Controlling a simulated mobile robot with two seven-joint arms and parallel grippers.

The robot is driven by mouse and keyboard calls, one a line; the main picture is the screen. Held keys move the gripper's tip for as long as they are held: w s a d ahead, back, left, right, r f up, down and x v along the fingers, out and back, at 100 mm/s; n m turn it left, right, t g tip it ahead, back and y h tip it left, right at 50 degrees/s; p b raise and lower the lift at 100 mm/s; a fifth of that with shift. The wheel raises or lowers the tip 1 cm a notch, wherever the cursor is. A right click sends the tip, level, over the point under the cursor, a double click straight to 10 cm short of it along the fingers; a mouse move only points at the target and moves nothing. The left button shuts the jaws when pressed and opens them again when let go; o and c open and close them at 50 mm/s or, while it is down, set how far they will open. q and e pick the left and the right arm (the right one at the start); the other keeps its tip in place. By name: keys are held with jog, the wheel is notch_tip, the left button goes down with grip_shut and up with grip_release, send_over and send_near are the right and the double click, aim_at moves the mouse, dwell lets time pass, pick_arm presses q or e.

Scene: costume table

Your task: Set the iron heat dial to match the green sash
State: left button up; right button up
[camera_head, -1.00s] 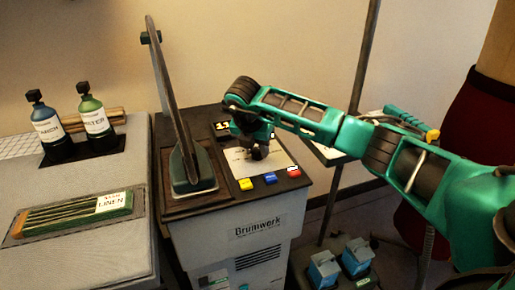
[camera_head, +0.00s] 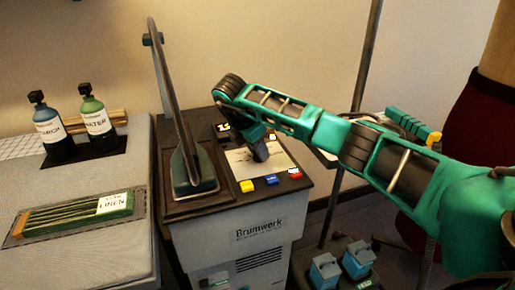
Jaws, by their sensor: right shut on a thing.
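The green sash (camera_head: 65,218) lies folded in a dark tray at the left, with a white tag reading LINEN on its right end. My right gripper (camera_head: 261,154) points down onto the pale control panel (camera_head: 245,166) beside the iron. It is shut on the heat dial, which the gripper and wrist hide. A small dark display (camera_head: 223,127) behind the wrist shows partly covered yellow digits that I cannot read fully. My left gripper is not in view.
Yellow (camera_head: 246,186), blue (camera_head: 271,180) and red (camera_head: 294,174) buttons line the panel's front edge, close to my gripper. Starch (camera_head: 49,128) and water (camera_head: 94,122) bottles stand at the back left. A thin pole (camera_head: 366,60) rises behind my right arm.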

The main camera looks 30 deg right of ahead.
jog(key=o, duration=1)
jog(key=shift+o, duration=0.2)
pick_arm(q)
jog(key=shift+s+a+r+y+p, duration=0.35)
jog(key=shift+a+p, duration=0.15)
jog(key=shift+p, duration=0.45)
pick_arm(e)
jog(key=v, duration=1.3)
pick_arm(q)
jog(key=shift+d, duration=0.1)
pick_arm(e)
jog(key=shift+f, duration=0.1)
